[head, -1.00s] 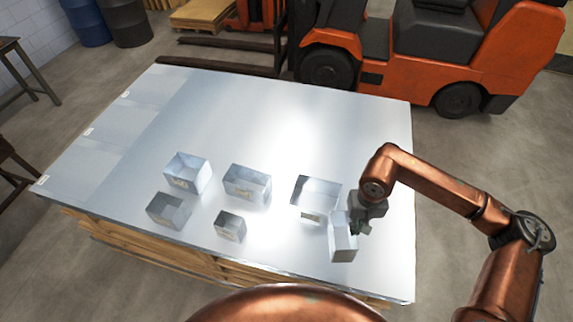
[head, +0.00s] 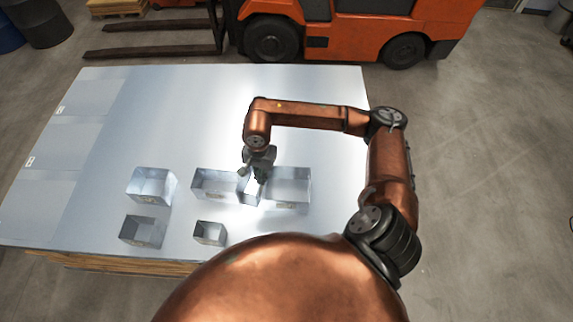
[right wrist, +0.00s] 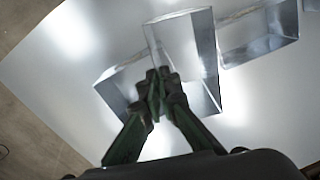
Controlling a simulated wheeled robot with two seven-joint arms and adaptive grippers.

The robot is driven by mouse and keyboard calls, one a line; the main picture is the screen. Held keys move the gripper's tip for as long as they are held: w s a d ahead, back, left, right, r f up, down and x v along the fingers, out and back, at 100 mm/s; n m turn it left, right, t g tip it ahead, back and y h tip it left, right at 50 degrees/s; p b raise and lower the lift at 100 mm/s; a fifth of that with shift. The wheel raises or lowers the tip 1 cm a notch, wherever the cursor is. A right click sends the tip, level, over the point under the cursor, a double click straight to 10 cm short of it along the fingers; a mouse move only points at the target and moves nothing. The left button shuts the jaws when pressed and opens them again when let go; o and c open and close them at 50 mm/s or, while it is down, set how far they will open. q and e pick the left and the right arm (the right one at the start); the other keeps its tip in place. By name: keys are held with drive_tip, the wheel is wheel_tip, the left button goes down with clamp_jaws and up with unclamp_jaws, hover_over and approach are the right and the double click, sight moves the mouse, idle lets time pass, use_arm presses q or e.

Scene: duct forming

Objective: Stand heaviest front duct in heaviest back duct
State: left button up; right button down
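My right gripper (head: 258,178) is shut on a wall of a sheet-metal front duct (head: 250,190). This duct is held above the table between the middle and right back ducts; in the right wrist view it hides part of the right back duct. The right back duct (head: 293,187) is a wide open box. The middle back duct (head: 210,184) and left back duct (head: 150,186) stand in the same row. In the front row stand a left duct (head: 142,231) and a small duct (head: 210,233). Weight marks are not readable. My left gripper is not in view.
The ducts stand on a shiny metal-topped table (head: 190,110) with its rear half clear. Flat sheets with small labels lie at its left. An orange forklift (head: 350,32) stands behind the table.

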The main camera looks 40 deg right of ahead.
use_arm(q)
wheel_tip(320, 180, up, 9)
drive_tip(key=p, duration=0.8)
use_arm(e)
drive_tip(key=s+d+f+m, duration=0.2)
drive_tip(key=d+m, duration=0.7)
drive_tip(key=m, duration=0.6)
use_arm(q)
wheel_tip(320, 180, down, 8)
drive_tip(key=b, duration=0.8)
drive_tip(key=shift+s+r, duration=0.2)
use_arm(e)
wheel_tip(320, 180, down, 10)
drive_tip(key=shift+s+r+m+h, duration=0.15)
drive_tip(key=shift+s+m+h, duration=0.1)
drive_tip(key=shift+m+h, duration=0.05)
drive_tip(key=c, duration=2.6)
unclamp_jaws()
drive_tip(key=shift+c, duration=0.2)
drive_tip(key=o, duration=0.6)
drive_tip(key=shift+c, duration=0.2)
